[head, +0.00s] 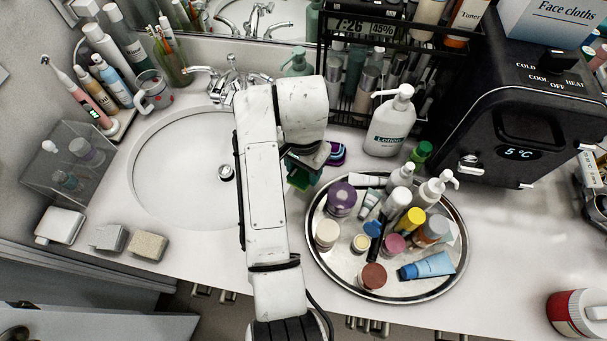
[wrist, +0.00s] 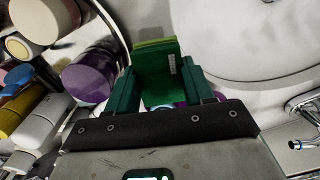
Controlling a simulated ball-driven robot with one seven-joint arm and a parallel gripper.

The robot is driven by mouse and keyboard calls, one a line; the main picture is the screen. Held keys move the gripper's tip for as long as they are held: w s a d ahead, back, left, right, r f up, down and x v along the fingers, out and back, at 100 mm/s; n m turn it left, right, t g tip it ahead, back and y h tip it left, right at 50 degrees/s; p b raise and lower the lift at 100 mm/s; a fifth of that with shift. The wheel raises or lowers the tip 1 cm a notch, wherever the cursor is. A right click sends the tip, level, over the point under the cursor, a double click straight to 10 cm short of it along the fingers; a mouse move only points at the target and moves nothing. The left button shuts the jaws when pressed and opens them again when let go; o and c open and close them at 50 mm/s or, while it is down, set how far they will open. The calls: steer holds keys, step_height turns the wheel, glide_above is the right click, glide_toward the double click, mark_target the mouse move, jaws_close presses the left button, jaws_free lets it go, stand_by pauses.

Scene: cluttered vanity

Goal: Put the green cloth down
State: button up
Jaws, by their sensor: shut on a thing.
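The green cloth (wrist: 155,62) is folded, with a small pale label on its face. My gripper (wrist: 160,80) is shut on it, one finger at each side. In the head view the cloth (head: 298,179) shows as a dark green patch below my gripper (head: 303,165), between the basin and the round tray. My arm hides part of it. I cannot tell whether the cloth touches the counter.
Purple and teal folded cloths (head: 336,153) lie just right of my gripper. The round tray (head: 314,262), crowded with jars and tubes, is close on the right. The basin (head: 160,190) is left. A lotion bottle (head: 390,128) stands behind. Bare counter (head: 510,240) lies right of the tray.

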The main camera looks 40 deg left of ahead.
mark_target(303, 174)
steer(key=shift+w+a+f, duration=0.2)
steer(key=shift+w+f, duration=0.05)
steer(key=shift+f, duration=0.1)
steer(key=shift+f+p, duration=0.4)
steer(key=shift+f, duration=1.25)
steer(key=o, duration=0.9)
steer(key=shift+r, duration=0.1)
step_height(303, 174, up, 11)
steer(key=shift+f, duration=0.15)
steer(key=shift+r+p, duration=0.6)
